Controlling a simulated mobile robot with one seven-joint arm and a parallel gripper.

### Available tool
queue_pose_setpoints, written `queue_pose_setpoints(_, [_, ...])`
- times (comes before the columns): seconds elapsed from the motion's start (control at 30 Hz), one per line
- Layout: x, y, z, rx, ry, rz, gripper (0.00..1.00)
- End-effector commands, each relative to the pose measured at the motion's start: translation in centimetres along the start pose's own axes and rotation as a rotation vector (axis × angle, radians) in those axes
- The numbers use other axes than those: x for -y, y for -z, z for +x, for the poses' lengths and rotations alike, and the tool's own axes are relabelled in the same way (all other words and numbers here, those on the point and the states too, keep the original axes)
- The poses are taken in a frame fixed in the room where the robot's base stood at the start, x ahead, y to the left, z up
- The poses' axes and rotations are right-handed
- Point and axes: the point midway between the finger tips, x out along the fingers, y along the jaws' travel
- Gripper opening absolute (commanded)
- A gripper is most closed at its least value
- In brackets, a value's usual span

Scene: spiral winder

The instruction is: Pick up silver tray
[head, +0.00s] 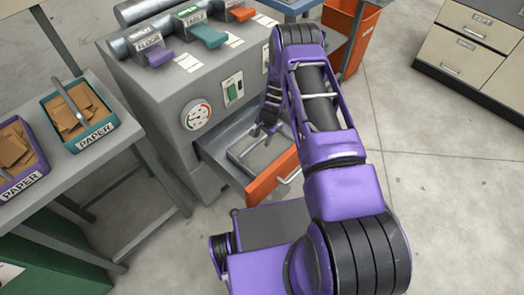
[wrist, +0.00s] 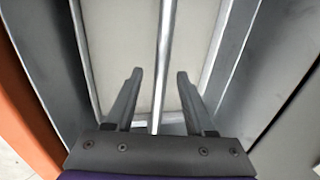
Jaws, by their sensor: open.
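The silver tray (head: 248,160) lies inside a pulled-out drawer (head: 214,152) with an orange front (head: 270,182). In the wrist view the tray (wrist: 120,40) has a pale floor, a metal rim and a shiny bar handle (wrist: 165,40) running lengthwise over its middle. My gripper (head: 264,131) reaches down over the drawer. In the wrist view my gripper (wrist: 160,74) is open, with one dark finger on each side of the bar and gaps between. Part of the tray is hidden by my gripper in the head view.
The grey machine (head: 180,110) with coloured levers and a dial stands behind the drawer. The drawer walls flank the tray closely. At left, a table (head: 75,175) holds purple (head: 15,150) and teal (head: 75,110) paper bins. Open floor lies to the right.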

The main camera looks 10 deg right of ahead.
Motion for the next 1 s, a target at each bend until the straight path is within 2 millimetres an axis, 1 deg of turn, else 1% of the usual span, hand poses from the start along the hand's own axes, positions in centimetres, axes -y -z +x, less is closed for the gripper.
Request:
queue_pose_setpoints(0.03, [-0.02,-0.06,0.72,0.0,0.0,-0.001,0.54])
queue_pose_setpoints(0.1, [0.0,-0.05,1.17,0.0,0.0,-0.001,0.54])
queue_pose_setpoints(0.37, [0.02,-0.05,1.26,0.0,0.0,-0.001,0.54])
queue_pose_setpoints(0.4, [0.02,-0.05,1.26,0.0,0.0,-0.001,0.47])
queue_pose_setpoints(0.67, [0.02,-0.05,1.25,0.0,0.0,-0.001,0.0])
queue_pose_setpoints(1.0, [0.13,0.02,1.15,-0.001,0.002,-0.001,0.0])
